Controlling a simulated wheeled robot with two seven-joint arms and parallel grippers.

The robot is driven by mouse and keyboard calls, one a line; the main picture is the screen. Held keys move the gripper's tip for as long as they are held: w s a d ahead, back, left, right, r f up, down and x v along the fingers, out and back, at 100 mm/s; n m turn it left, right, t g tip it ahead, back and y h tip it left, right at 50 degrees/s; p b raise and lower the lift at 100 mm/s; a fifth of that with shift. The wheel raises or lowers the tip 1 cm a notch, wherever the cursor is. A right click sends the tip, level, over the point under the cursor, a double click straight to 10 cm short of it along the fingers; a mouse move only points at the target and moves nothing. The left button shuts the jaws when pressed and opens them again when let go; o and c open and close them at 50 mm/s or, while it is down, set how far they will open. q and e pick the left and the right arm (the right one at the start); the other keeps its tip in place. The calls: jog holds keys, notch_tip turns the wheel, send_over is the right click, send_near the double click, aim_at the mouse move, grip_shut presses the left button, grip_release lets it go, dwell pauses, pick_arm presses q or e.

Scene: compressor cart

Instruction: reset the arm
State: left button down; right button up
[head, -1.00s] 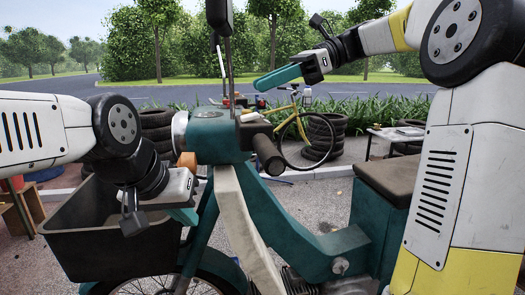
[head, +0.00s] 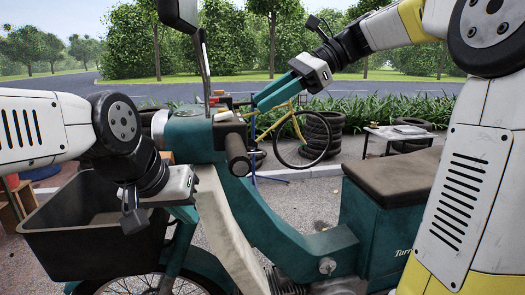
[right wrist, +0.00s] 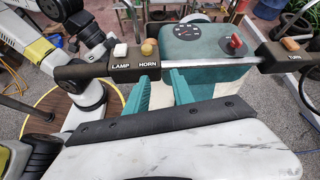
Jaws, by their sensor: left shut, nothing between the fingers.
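My left gripper (head: 188,214) is at the left in the head view, pointing down and right beside the black basket of the scooter. Its teal fingers are shut with nothing visible between them. My right gripper (head: 273,92) is raised above and beyond the scooter's handlebar, with teal fingers pointing left and down. In the right wrist view its two fingers (right wrist: 161,95) stand apart with an empty gap. There the handlebar (right wrist: 212,63) with lamp and horn switches appears beyond the fingertips; contact cannot be told.
The teal scooter (head: 287,232) fills the middle, with a brown seat (head: 395,174) and a front basket (head: 88,238). A mirror (head: 180,14) rises on a stalk near my right gripper. Behind are stacked tires (head: 321,135), a yellow bicycle frame (head: 283,125) and a small table (head: 401,133).

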jog(key=s+d+f+n+t+h, duration=0.3)
jog(key=s+d+f+n, duration=0.3)
jog(key=f, duration=0.3)
jog(key=s+d+f+n+t+h, duration=0.4)
jog(key=s+d+f+n+h, duration=0.2)
jog(key=f, duration=0.4)
jog(key=s+d+n, duration=0.1)
jog(key=n, duration=0.1)
jog(key=shift+s+f+n, duration=0.2)
jog(key=shift+n, duration=0.1)
